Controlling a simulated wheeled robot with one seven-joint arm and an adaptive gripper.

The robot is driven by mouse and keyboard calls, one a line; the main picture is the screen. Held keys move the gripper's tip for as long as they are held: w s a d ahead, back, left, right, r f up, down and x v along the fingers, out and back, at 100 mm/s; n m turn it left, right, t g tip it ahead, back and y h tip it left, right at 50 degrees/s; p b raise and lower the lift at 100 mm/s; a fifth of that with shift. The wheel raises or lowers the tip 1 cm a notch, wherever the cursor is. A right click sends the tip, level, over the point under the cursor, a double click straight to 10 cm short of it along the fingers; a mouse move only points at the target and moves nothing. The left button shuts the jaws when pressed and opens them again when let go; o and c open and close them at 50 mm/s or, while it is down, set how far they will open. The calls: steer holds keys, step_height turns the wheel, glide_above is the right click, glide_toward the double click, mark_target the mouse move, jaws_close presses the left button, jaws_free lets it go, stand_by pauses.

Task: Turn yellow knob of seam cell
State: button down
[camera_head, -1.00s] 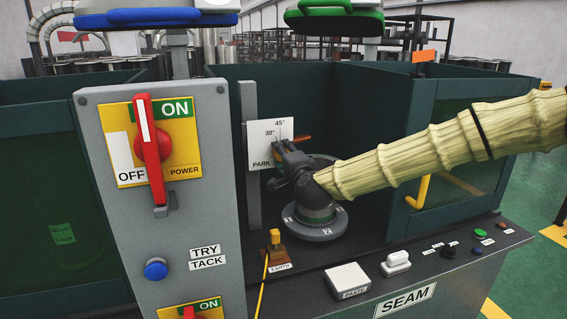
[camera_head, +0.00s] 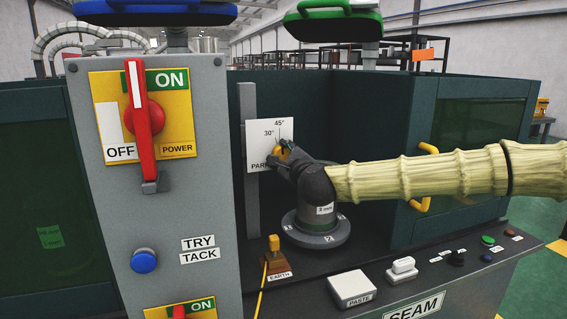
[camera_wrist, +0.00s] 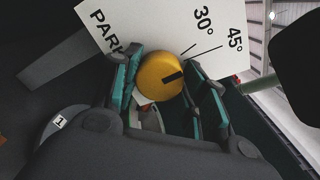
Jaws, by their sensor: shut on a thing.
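The yellow knob (camera_wrist: 161,75) sits in front of a white dial plate (camera_head: 268,136) marked PARK, 30° and 45°. It is round with a dark pointer mark on its face. In the wrist view the mark lies toward the 30° and 45° side. My gripper (camera_wrist: 160,82) has its teal-padded fingers on either side of the knob, shut on it. In the head view my gripper (camera_head: 284,152) reaches the plate from the right and covers part of the knob. A flanged cylinder (camera_head: 318,239) stands below my wrist, its upper part hidden.
A grey panel (camera_head: 151,213) with a red power switch (camera_head: 146,118) and a blue button (camera_head: 144,261) stands close on the left. A yellow-topped EARTH clamp (camera_head: 274,244), a PASTE box (camera_head: 350,288) and several buttons line the front ledge. Dark green walls enclose the cell.

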steer(key=shift+m, duration=0.5)
steer(key=c, duration=0.8)
jaws_free()
steer(key=shift+d, duration=0.1)
steer(key=v, duration=1.2)
steer(key=shift+f, duration=0.1)
